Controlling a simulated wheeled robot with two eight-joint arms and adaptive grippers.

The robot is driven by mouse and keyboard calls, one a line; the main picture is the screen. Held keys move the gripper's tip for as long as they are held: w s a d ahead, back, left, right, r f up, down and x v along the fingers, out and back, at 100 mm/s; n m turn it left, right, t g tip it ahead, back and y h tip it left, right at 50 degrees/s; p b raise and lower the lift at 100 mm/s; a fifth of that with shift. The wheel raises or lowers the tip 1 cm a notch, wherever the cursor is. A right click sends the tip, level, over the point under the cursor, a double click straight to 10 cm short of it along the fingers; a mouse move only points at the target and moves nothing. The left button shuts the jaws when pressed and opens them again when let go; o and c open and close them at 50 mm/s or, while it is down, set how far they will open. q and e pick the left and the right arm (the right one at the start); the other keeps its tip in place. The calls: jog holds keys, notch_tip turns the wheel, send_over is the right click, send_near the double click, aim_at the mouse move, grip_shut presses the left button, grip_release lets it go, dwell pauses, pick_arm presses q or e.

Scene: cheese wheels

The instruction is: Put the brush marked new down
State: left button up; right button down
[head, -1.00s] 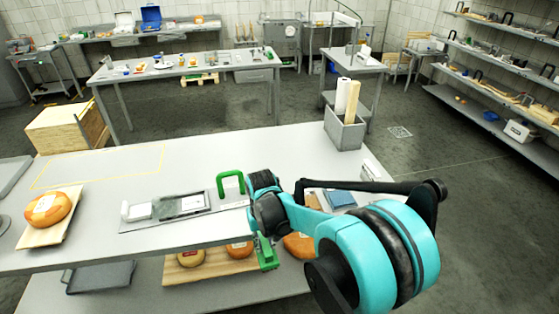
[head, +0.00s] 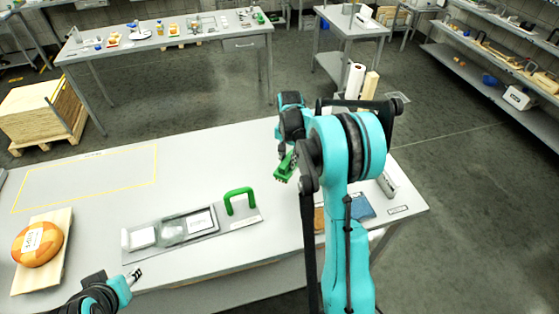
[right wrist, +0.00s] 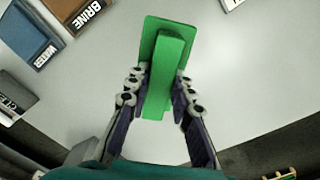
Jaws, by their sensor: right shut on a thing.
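A green brush (head: 285,168) is in my right gripper (head: 283,154), held over the right part of the near table. In the right wrist view the fingers (right wrist: 156,98) close on both sides of the brush's handle (right wrist: 165,75), and its wider green plate points away from me. No marking on the brush can be read. The near table (head: 200,160) has bare grey surface around and behind the brush. My left gripper (head: 133,277) is low at the left, over the table's front edge, and is too small to tell its jaw state.
A grey board with a white block and an upright green handle (head: 240,197) lies mid-table. A cheese wheel (head: 38,244) on a wooden board is left. A yellow outline (head: 90,178) marks bare table. A blue pad (right wrist: 26,38) and brown "BRINE" block (right wrist: 80,12) lie at right.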

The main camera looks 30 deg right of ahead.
jog(key=shift+w+d+f+b, duration=0.2)
jog(key=shift+w+d+f, duration=0.1)
jog(key=shift+w+f, duration=1.1)
jog(key=shift+w+d+f+b, duration=0.2)
jog(key=shift+w+d+f, duration=0.15)
jog(key=shift+w+f, duration=1)
jog(key=shift+w+d+f+b, duration=0.25)
jog(key=shift+w+f, duration=0.85)
jog(key=shift+f, duration=0.6)
jog(key=shift+f, duration=0.15)
jog(key=c, duration=1.3)
grip_release()
